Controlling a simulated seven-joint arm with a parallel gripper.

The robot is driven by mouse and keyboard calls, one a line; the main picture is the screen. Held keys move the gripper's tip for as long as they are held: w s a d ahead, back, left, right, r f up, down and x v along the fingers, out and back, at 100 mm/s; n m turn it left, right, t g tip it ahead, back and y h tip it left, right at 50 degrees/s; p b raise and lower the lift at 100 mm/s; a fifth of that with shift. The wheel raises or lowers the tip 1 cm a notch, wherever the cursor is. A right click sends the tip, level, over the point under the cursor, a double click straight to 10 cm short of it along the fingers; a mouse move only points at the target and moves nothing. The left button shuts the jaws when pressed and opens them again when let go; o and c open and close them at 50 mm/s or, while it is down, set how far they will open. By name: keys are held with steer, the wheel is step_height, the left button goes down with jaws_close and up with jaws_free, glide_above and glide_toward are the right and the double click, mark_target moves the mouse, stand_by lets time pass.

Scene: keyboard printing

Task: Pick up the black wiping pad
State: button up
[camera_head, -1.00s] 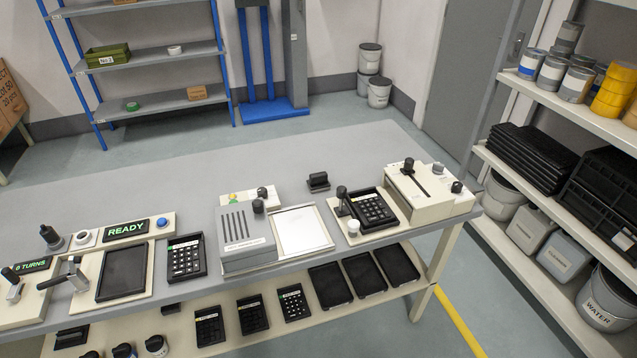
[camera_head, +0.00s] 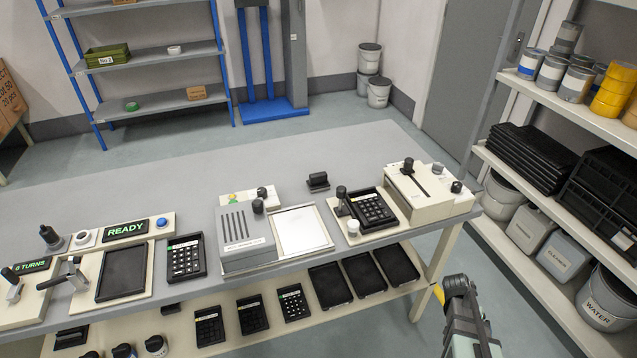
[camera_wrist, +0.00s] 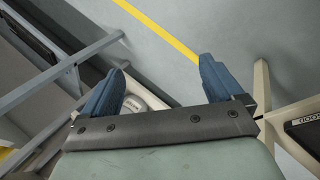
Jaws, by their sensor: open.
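The black wiping pad (camera_head: 318,181) appears to be the small dark block with a raised grip. It stands on the grey table (camera_head: 330,150) behind the white plate, in the head view. My gripper (camera_head: 458,284) is at the lower right of the head view, beyond the table's right end and well apart from the pad. In the wrist view its two blue fingers (camera_wrist: 162,66) are spread with nothing between them. The pad does not show in the wrist view.
A cream lever box (camera_head: 430,192) and a keypad station (camera_head: 368,209) stand at the table's right end. A grey slotted box (camera_head: 245,242) and white plate (camera_head: 302,232) are in front of the pad. A shelf unit (camera_head: 545,185) is at the right. The table's back is clear.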

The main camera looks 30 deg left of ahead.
steer(key=w+a+r+m+t+h, duration=0.2)
steer(key=w+r+t, duration=0.1)
steer(key=w+r, duration=1.05)
steer(key=w+a+r+t, duration=0.1)
steer(key=w+a+r, duration=0.2)
steer(key=r, duration=0.5)
steer(key=w+a+r+t+h, duration=0.1)
steer(key=w+a+r+t, duration=0.1)
steer(key=w+r, duration=0.3)
steer(key=w+a+r+t, duration=0.2)
steer(key=w+a+r, duration=0.2)
steer(key=r, duration=0.7)
steer(key=shift+w+a+r+h, duration=0.2)
steer(key=shift+a+h, duration=0.1)
steer(key=shift+a, duration=0.15)
steer(key=w+a+r+n+t+y, duration=0.25)
steer(key=a+r+n, duration=0.2)
steer(key=a, duration=0.65)
steer(key=n+g+y, duration=0.7)
steer(key=n+g, duration=0.1)
steer(key=g, duration=0.2)
glide_above(318, 174)
steer(key=f, duration=0.8)
steer(key=shift+s+f, duration=0.15)
steer(key=shift+s, duration=0.1)
steer(key=shift+w+f, duration=0.15)
steer(key=shift+f, duration=1.45)
steer(key=shift+w+f, duration=0.1)
steer(key=shift+f, duration=1.5)
steer(key=c, duration=1.1)
